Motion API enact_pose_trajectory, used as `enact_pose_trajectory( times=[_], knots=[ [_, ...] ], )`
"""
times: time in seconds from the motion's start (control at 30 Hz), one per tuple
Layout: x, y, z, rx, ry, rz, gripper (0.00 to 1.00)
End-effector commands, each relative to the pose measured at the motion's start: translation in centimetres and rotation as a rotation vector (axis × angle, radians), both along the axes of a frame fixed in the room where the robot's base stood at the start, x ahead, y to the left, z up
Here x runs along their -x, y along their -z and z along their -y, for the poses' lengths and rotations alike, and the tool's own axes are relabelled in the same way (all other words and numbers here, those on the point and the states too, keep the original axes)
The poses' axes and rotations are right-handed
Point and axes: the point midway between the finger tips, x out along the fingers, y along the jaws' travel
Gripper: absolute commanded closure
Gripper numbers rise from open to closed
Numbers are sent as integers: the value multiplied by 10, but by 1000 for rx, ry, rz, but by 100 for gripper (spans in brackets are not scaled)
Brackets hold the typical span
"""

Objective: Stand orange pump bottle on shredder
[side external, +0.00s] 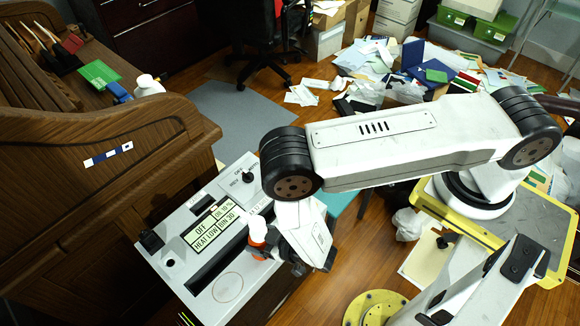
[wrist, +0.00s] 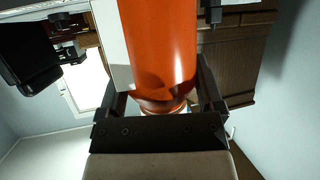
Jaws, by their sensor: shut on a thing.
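The orange pump bottle (side external: 258,243) is in my gripper over the right edge of the shredder in the side view, with a white part showing at its top. My gripper (side external: 268,252) is shut on it; the arm partly hides the bottle. In the wrist view the orange body (wrist: 160,45) fills the space between the two dark fingers of the gripper (wrist: 160,88). The shredder (side external: 185,218) has a pale top with a dark slot, label panels and a thin round outline (side external: 228,287) near its front. I cannot tell whether the bottle touches the top.
A wooden roll-top desk (side external: 90,170) stands close on the shredder's left, with a white bottle (side external: 149,85) on it. A knob (side external: 247,176) sticks up at the shredder's back. Papers and books (side external: 400,75) litter the floor behind. The outlined area on the shredder is clear.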

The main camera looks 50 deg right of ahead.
Motion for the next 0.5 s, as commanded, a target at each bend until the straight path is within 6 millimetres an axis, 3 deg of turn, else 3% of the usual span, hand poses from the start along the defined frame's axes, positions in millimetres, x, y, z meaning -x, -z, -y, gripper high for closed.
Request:
enact_pose_trajectory(
  times=[0.27, 0.3, 0.33, 0.5],
  knots=[
    [0, 4, 0, 0, 0, 0, 89],
    [0, 4, 0, 0, 0, 0, 8],
    [0, 4, 0, 0, 0, 0, 0],
    [0, 4, 0, 0, 0, 0, 0]
  ],
)
